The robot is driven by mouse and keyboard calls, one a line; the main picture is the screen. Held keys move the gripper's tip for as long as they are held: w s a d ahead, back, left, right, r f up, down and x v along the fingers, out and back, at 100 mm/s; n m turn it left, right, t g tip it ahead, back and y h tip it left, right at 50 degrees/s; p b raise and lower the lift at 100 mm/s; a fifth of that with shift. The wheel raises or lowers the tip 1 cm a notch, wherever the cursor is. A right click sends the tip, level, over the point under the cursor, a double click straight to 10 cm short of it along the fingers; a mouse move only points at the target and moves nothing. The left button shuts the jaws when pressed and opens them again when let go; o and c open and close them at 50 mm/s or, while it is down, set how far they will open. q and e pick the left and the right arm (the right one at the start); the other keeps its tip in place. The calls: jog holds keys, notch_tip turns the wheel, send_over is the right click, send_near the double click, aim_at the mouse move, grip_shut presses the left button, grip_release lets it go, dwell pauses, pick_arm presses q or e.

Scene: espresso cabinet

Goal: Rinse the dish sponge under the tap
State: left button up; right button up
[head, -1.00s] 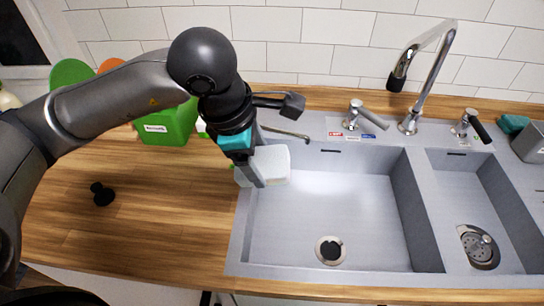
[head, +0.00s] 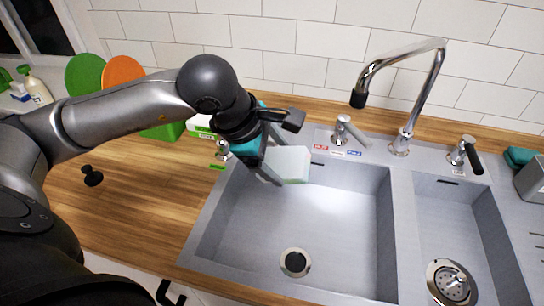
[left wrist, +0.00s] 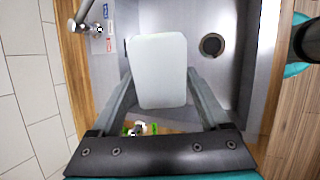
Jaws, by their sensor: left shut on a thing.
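My left gripper (head: 272,168) is shut on the dish sponge (head: 292,163), a whitish block with a pale green lower edge. It holds the sponge over the back left part of the large sink basin (head: 240,240). In the left wrist view the sponge (left wrist: 158,70) sits between the two fingers. The tap (head: 430,75) is a chrome gooseneck behind the basins. Its dark outlet (head: 358,99) is to the right of the sponge and higher in the picture. No water shows. My right gripper is not in view.
Lever handles stand left (head: 345,132) and right (head: 465,153) of the tap. A smaller basin (head: 455,215) with a drain is at the right. A teal item (head: 522,157) lies at the far right. Green and orange boards (head: 122,72) stand behind my left arm. The large basin is empty.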

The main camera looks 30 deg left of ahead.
aim_at(292, 151)
pick_arm(q)
jog(key=w, duration=0.1)
jog(key=w+d, duration=0.1)
jog(key=w+p, duration=0.1)
jog(key=shift+w+d+f, duration=0.1)
jog(key=shift+d+f, duration=0.2)
jog(key=shift+d, duration=0.05)
jog(key=w+d+f+b, duration=0.1)
jog(key=w+d+f, duration=0.1)
jog(key=w, duration=0.5)
jog(key=shift+w+d+b, duration=0.3)
jog(key=shift+w+d, duration=0.1)
jog(key=shift+d, duration=0.45)
